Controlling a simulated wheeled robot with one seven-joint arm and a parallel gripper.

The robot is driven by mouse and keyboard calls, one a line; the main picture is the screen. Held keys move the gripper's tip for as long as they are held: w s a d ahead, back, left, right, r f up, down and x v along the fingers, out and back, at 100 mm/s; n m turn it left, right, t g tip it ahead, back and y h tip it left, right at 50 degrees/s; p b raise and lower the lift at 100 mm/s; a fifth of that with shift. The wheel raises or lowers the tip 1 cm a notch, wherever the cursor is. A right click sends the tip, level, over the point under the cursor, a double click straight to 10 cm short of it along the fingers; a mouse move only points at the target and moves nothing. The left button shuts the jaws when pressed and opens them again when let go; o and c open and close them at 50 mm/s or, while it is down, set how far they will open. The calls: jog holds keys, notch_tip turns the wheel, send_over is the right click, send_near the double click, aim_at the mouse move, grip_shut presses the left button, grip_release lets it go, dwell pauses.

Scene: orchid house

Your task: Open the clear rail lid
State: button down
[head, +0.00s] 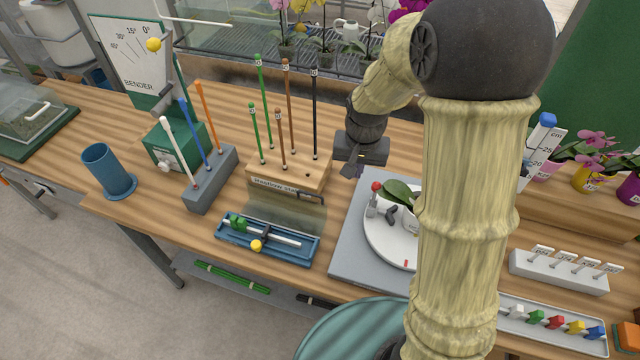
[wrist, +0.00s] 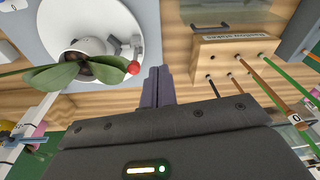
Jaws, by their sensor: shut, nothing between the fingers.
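The clear rail lid (head: 287,215) is a see-through panel standing raised along the back edge of the blue rail tray (head: 222,241), leaving the tray uncovered. A dark handle (head: 311,195) sits near its upper right edge. In the tray a pale rail carries a green clip (head: 237,223), and a yellow knob (head: 257,246) is at the front. My gripper (head: 352,170) is shut and empty, to the right of the lid and apart from it. In the wrist view the fingers (wrist: 157,84) are together, with the lid (wrist: 235,12) and its handle (wrist: 209,27) beyond them.
A wooden block (head: 262,178) with several upright stakes stands close behind the lid. A white turntable (head: 376,235) with an orchid and a red-tipped post (head: 376,187) is to the right. A grey stake holder (head: 210,185) and a blue cup (head: 108,170) are to the left.

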jog(key=w+a+f+m, duration=0.1)
jog(key=w+a+f, duration=0.3)
jog(key=w+a, duration=0.3)
jog(key=shift+w+m+g+p, duration=0.3)
jog(key=shift+w+m, duration=0.1)
jog(key=shift+w, duration=0.1)
jog(key=shift+a+f, duration=0.1)
notch_tip(320, 180, down, 9)
jog(key=s+p, duration=0.2)
jog(key=p, duration=0.3)
jog(key=shift+s+a, duration=0.4)
jog(key=shift+a, duration=0.05)
jog(key=shift+s+a+r, duration=0.1)
jog(key=shift+s+r, duration=0.05)
jog(key=shift+r, duration=0.05)
